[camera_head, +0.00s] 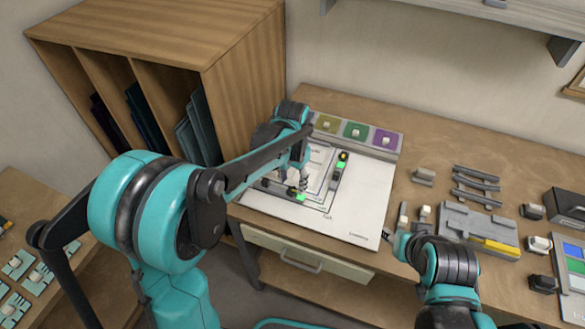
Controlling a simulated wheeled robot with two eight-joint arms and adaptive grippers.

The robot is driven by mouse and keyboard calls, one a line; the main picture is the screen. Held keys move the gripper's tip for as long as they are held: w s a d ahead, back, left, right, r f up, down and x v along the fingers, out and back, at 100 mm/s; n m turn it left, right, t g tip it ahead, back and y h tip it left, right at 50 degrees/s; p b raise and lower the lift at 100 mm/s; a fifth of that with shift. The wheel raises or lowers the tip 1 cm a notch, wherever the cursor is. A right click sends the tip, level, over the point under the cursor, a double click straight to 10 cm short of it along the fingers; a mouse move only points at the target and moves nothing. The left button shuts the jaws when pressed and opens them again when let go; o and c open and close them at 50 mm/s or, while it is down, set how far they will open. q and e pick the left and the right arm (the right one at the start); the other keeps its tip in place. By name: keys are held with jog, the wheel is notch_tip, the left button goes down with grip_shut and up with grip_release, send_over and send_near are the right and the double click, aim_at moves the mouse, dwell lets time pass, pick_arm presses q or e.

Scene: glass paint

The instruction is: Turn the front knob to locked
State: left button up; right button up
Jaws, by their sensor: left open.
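A white board (362,205) lies on the bench with a dark frame (327,196) around a pale sheet (318,160). The front edge of the frame carries a small dark knob (291,191) beside a bright green patch (302,198). My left gripper (300,183) is open, pointing down just above this knob; contact cannot be told. The gripper and arm partly hide the frame's left side. Another green patch (340,165) and a yellow mark (343,156) show on the frame's right side. My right gripper (388,236) is at the board's right front corner, its jaws too small to judge.
A panel with olive, green and purple squares (357,131) stands behind the board. A grey holder with a yellow piece (480,232) and several small grey blocks lie to the right. A wooden cabinet (245,80) stands at the back left. The board's right part is clear.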

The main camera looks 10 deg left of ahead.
aim_at(292, 189)
pick_arm(q)
notch_tip(292, 189, up, 9)
dwell(0.3)
jog(key=shift+s+r, duration=0.1)
jog(key=s+a+f+n+t+b, duration=0.1)
jog(key=s+a+f+n+t, duration=0.1)
jog(key=s, duration=0.6)
jog(key=s+a+f+n+t+b, duration=0.2)
jog(key=s+a+t, duration=0.3)
jog(key=s, duration=0.3)
jog(key=shift+a+f+n, duration=0.3)
jog(key=shift+f+n, duration=0.35)
jog(key=shift+n, duration=0.05)
jog(key=shift+s, duration=0.1)
